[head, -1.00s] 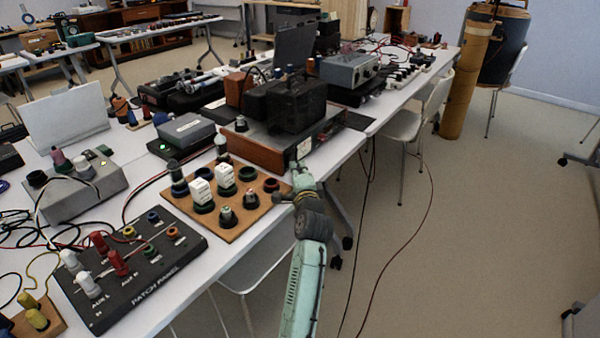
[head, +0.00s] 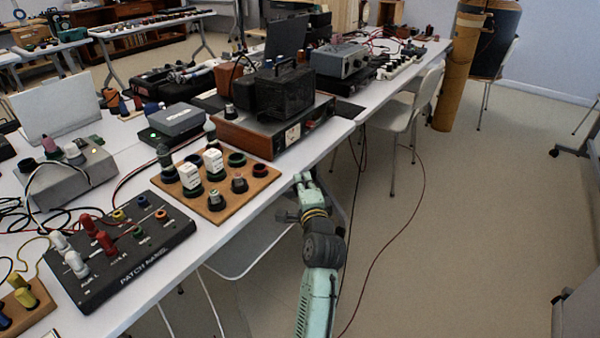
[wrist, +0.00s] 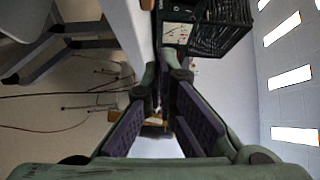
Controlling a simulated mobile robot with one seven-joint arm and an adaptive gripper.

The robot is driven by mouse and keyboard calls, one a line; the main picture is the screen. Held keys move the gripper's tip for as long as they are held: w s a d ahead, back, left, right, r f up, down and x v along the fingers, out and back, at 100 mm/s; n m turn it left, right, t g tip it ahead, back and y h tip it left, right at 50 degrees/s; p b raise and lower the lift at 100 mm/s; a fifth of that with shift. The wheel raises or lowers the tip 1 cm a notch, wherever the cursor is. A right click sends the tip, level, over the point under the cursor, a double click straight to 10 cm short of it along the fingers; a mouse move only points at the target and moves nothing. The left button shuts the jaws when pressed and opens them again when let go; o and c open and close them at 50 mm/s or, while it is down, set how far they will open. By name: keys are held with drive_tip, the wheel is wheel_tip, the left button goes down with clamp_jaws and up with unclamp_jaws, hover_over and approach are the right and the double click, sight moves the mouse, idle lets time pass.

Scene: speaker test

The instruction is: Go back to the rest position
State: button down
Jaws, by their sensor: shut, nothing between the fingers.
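My gripper (head: 303,180) is in the head view just off the right edge of the white table, beside the wooden board and apart from it. Its fingers are shut and hold nothing. In the wrist view my gripper (wrist: 158,98) shows its two purple-padded fingers meeting at the tips. My pale green arm comes up from the bottom of the head view.
The white table (head: 222,238) carries a patch panel (head: 130,268), a wooden board (head: 262,187) with several knobs and plugs, and a wood-sided amplifier (head: 245,138). A white chair (head: 395,118) stands beyond my gripper. The floor (head: 460,230) on the right is mostly clear, with cables.

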drive_tip(key=shift+s, duration=0.7)
